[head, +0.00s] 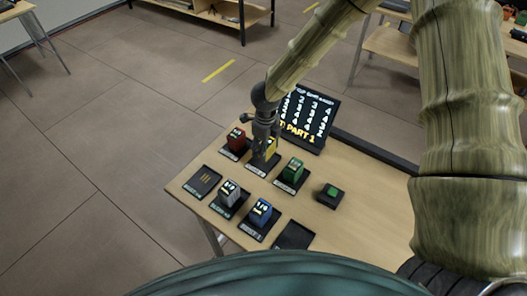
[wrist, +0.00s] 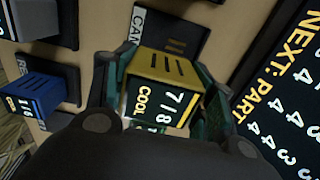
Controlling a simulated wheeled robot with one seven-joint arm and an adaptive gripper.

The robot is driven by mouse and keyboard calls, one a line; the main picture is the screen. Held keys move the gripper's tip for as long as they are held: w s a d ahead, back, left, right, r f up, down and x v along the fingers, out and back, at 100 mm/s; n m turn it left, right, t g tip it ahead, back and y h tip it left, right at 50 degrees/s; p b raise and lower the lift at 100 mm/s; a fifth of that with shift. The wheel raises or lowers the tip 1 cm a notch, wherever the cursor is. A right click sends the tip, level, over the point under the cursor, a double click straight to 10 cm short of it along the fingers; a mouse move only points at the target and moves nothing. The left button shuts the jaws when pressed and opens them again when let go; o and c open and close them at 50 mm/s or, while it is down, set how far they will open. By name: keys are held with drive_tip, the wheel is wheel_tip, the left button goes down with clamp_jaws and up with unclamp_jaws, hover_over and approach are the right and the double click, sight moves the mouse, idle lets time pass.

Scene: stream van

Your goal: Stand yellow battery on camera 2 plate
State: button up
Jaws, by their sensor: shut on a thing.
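The yellow battery (head: 271,147) is between the fingers of my gripper (head: 264,128), which is shut on it. In the wrist view the battery (wrist: 163,88) shows a slotted yellow top and a dark face reading "7/8" and "COOL". A dark plate (wrist: 187,35), its label partly showing "CAM", lies directly beyond and under the battery. The same plate (head: 258,171) shows in the head view in the back row, between the red and green batteries. The battery looks upright; whether its base touches the plate is hidden.
A red battery (head: 236,139) and a green battery (head: 293,169) stand on neighbouring plates. A white battery (head: 229,191) and a blue battery (head: 261,212) stand in front. Two plates (head: 205,181) (head: 294,236) are empty. A screen (head: 308,118) stands behind; a green button (head: 330,192) is right.

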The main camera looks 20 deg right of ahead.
drive_tip(key=f, duration=0.1)
drive_tip(key=w+f, duration=0.1)
drive_tip(key=f, duration=0.1)
drive_tip(key=w+f+p, duration=0.1)
drive_tip(key=shift+w+f, duration=0.25)
drive_tip(key=shift+f, duration=0.1)
drive_tip(key=shift+a+f, duration=0.1)
drive_tip(key=shift+f, duration=0.2)
drive_tip(key=shift+s+f, duration=0.1)
drive_tip(key=shift+s, duration=0.15)
drive_tip(key=shift+s+r, duration=0.25)
drive_tip(key=shift+s, duration=0.1)
drive_tip(key=shift+w+f, duration=0.15)
drive_tip(key=shift+f, duration=0.05)
drive_tip(key=o, duration=1.2)
drive_tip(key=shift+w+f, duration=0.2)
drive_tip(key=shift+w, duration=0.05)
drive_tip(key=shift+o, duration=0.2)
drive_tip(key=shift+s+r, duration=0.2)
drive_tip(key=shift+s, duration=0.05)
drive_tip(key=shift+w, duration=0.15)
